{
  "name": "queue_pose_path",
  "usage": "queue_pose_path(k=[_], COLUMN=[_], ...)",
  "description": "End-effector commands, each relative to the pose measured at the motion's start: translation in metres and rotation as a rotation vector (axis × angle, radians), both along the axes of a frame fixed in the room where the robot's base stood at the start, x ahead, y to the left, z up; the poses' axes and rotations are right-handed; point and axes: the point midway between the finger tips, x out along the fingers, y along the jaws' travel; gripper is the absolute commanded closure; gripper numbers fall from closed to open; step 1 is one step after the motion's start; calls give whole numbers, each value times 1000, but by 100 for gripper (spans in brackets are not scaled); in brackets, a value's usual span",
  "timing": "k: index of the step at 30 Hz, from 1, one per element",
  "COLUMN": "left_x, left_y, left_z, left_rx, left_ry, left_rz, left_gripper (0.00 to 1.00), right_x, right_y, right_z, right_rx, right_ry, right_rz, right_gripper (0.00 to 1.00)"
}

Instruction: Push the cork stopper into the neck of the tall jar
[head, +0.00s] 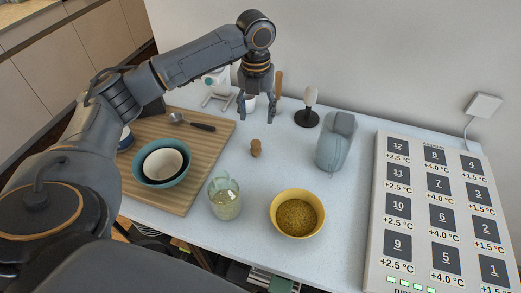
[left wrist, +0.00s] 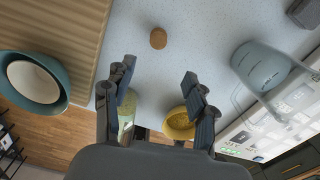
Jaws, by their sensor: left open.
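The cork stopper (head: 255,148) is a small brown plug on the pale worktop, right of the cutting board. It also shows in the left wrist view (left wrist: 158,39), with clear worktop around it. A glass jar (head: 224,199) with pale green contents, which looks like the tall jar, stands nearer the front; I see no stopper in its mouth. In the left wrist view the jar (left wrist: 127,110) is partly hidden behind a finger. My left gripper (head: 257,112) is open and empty, pointing down above the worktop, apart from the cork and behind it in the head view. My right gripper is out of view.
A yellow bowl (head: 297,213) of grain stands right of the jar. A grey-blue pitcher (head: 336,150) and a dark-based stand (head: 307,118) are farther back. The cutting board (head: 207,150) holds nested bowls and a spoon. A large numbered panel (head: 440,210) fills the right.

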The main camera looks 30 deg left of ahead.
Motion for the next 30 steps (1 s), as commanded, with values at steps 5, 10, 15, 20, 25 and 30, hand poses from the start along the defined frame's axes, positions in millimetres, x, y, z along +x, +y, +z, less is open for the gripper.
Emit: queue_pose_path(k=[5, 10, 15, 20, 25, 30], left_x=[0, -1, -1, 0, -3, -4], left_y=[0, 0, 1, 1, 4, 6], left_z=[-17, -47, -78, -92, -106, -132], left_rx=[1, 0, 1, 0, 2, 0], left_ry=[4, 4, 4, 1, 4, 3], left_rz=[1, 0, 0, 1, 1, 0], left_gripper=[44, 44, 44, 44, 44, 44], right_x=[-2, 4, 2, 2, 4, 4], right_y=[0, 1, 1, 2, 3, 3], right_z=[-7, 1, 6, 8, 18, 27], right_rx=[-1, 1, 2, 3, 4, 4], right_ry=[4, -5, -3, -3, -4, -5], right_rz=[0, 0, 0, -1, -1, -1], right_gripper=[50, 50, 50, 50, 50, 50])
